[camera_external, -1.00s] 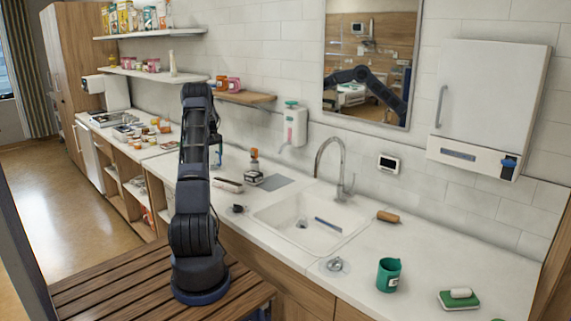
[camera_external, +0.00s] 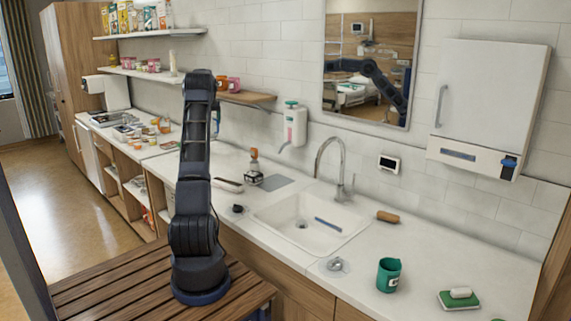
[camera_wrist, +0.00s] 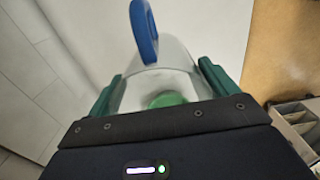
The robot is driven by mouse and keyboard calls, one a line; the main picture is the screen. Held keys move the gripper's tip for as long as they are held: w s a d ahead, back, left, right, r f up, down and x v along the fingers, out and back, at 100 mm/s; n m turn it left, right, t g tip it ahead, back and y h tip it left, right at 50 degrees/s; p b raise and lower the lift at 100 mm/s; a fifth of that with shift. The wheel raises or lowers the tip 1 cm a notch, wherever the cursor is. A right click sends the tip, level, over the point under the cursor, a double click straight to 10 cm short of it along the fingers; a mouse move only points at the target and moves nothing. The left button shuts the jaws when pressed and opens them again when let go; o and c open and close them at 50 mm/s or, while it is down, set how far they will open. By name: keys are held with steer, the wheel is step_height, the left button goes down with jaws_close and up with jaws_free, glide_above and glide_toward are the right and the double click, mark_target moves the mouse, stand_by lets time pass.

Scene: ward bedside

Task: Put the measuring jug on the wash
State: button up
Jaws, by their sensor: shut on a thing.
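In the wrist view, a clear jug (camera_wrist: 172,75) with a blue handle (camera_wrist: 145,30) sits between the green fingers of my gripper (camera_wrist: 163,85). The gripper is shut on it. A green patch shows low in the jug; I cannot tell what it is. In the external view my arm hides most of the gripper (camera_external: 215,118), and the jug cannot be made out. The white wash basin (camera_external: 275,214) is set in the counter to the right of my arm, below a curved tap. A blue-grey strip (camera_external: 328,224) lies in it.
A green mug (camera_external: 388,275) and a green sponge (camera_external: 458,301) with a white piece on top stand on the right counter (camera_external: 430,250). A soap dispenser (camera_external: 295,125) hangs on the wall. Bottles and jars crowd the left counter.

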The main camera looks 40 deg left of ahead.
steer(key=shift+r, duration=0.5)
